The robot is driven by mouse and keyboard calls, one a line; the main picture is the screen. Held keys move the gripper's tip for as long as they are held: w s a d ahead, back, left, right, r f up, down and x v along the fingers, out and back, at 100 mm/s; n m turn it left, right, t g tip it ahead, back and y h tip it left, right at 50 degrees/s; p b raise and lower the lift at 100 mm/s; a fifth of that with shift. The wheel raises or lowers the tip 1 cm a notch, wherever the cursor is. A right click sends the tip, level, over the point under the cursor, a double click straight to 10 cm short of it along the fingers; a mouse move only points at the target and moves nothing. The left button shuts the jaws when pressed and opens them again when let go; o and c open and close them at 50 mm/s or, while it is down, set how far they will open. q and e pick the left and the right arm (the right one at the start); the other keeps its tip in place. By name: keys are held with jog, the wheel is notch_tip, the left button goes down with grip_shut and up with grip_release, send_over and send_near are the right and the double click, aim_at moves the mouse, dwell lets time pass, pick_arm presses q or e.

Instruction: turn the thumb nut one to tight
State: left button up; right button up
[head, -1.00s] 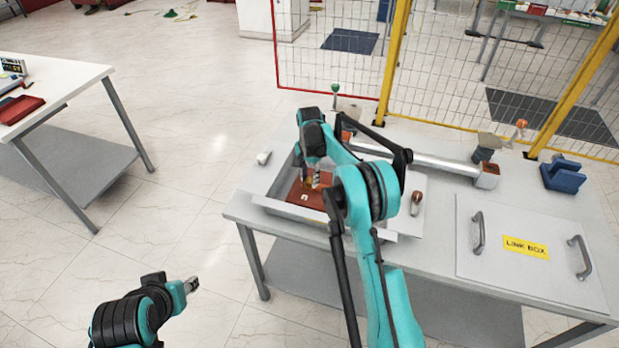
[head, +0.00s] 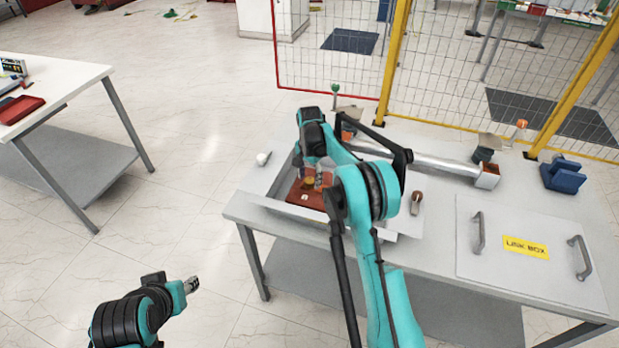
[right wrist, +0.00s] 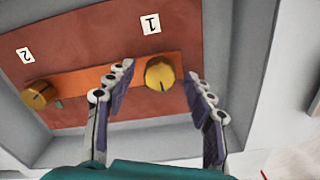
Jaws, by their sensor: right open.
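Thumb nut one (right wrist: 160,73) is a brass knob with a dark mark on its face, on an orange bar beside the label 1 (right wrist: 151,24). A second brass thumb nut (right wrist: 38,95) sits at the bar's other end near the label 2 (right wrist: 25,55). My right gripper (right wrist: 152,77) is open, with one finger on each side of nut one and visible gaps between. In the head view my right gripper (head: 316,176) is low over the red-brown panel (head: 304,196) in the box. My left gripper (head: 191,285) is over the floor, away from the table; its jaws are too small to read.
Grey walls of the box (head: 282,206) surround the panel closely. The link box lid (head: 530,280) with two handles lies on the table at right. A long metal tube (head: 440,166) lies behind my right arm. A wire fence (head: 450,70) stands behind the table.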

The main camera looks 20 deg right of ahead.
aim_at(310, 181)
notch_tip(310, 181, up, 12)
dwell(0.4)
dwell(0.3)
jog(key=s+a+r+n+t+b, duration=0.1)
jog(key=s+r+n+t, duration=0.2)
jog(key=s, duration=0.6)
jog(key=s+a+r+n+t+b, duration=0.1)
jog(key=s+r+n, duration=0.2)
jog(key=s+r, duration=0.4)
jog(key=s+f+n+t+b, duration=0.1)
jog(key=s+f, duration=0.4)
jog(key=s, duration=0.5)
jog(key=s+f+n+t, duration=0.2)
jog(key=s+f+n, duration=0.2)
jog(key=s, duration=0.7)
jog(key=shift+a+f+b, duration=0.4)
jog(key=shift+a+f, duration=0.05)
jog(key=shift+f, duration=0.25)
